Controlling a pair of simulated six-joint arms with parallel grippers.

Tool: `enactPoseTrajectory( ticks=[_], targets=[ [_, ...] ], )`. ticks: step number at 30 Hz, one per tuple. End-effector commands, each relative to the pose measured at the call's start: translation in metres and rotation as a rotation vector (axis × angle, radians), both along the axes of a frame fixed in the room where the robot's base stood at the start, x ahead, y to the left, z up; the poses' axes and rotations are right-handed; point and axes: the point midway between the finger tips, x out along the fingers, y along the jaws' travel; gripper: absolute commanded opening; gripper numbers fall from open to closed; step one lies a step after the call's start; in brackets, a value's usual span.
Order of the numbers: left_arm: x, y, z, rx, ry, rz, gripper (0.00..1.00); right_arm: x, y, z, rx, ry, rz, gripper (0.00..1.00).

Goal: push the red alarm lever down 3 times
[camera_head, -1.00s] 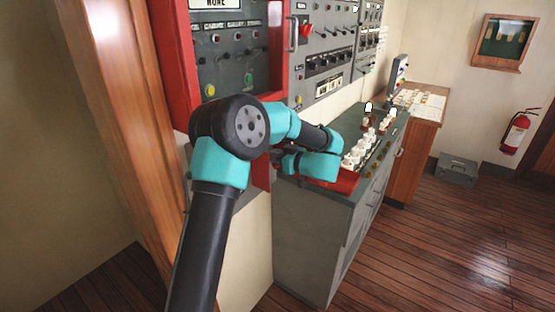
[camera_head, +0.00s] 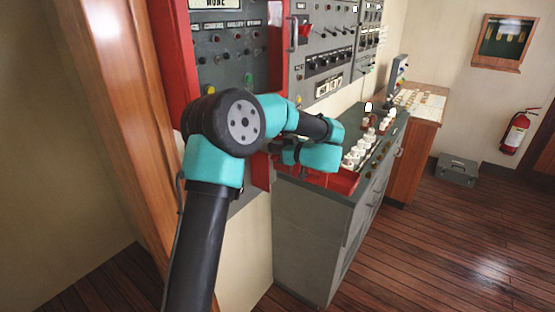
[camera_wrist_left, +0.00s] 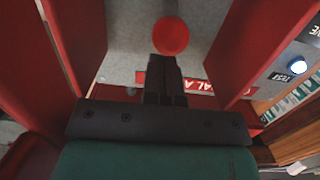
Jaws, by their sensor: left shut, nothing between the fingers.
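The red round knob of the alarm lever (camera_wrist_left: 171,35) shows in the left wrist view, just beyond my left fingertips. I cannot tell whether the fingertips touch it. In the head view the lever is hidden behind my left arm. My left gripper (camera_wrist_left: 165,68) is shut and empty, between red side walls. In the head view only a small dark part of the left gripper (camera_head: 276,147) shows, beside the red-framed panel. My right gripper is not in view.
A red-framed alarm panel (camera_head: 234,50) is on the wall behind my arm. A grey console (camera_head: 310,235) with a red tray (camera_head: 342,181) and several white items stands to the right. A grey box (camera_head: 457,170) and open wooden floor lie farther right.

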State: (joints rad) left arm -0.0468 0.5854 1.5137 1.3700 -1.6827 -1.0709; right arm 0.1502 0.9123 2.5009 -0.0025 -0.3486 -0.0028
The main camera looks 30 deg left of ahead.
Motion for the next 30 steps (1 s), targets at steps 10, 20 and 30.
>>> enactPoseTrajectory(
  ticks=[10, 20, 30],
  targets=[
    [0.000, -0.005, 0.000, 0.000, 0.000, -0.001, 0.00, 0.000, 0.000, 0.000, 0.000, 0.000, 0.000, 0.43],
    [-0.001, -0.025, 0.002, 0.000, 0.000, -0.002, 0.00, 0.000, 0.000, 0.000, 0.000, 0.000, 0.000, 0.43],
    [-0.002, -0.046, 0.005, 0.000, 0.000, -0.001, 0.00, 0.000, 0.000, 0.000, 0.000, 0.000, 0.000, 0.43]
  ],
)
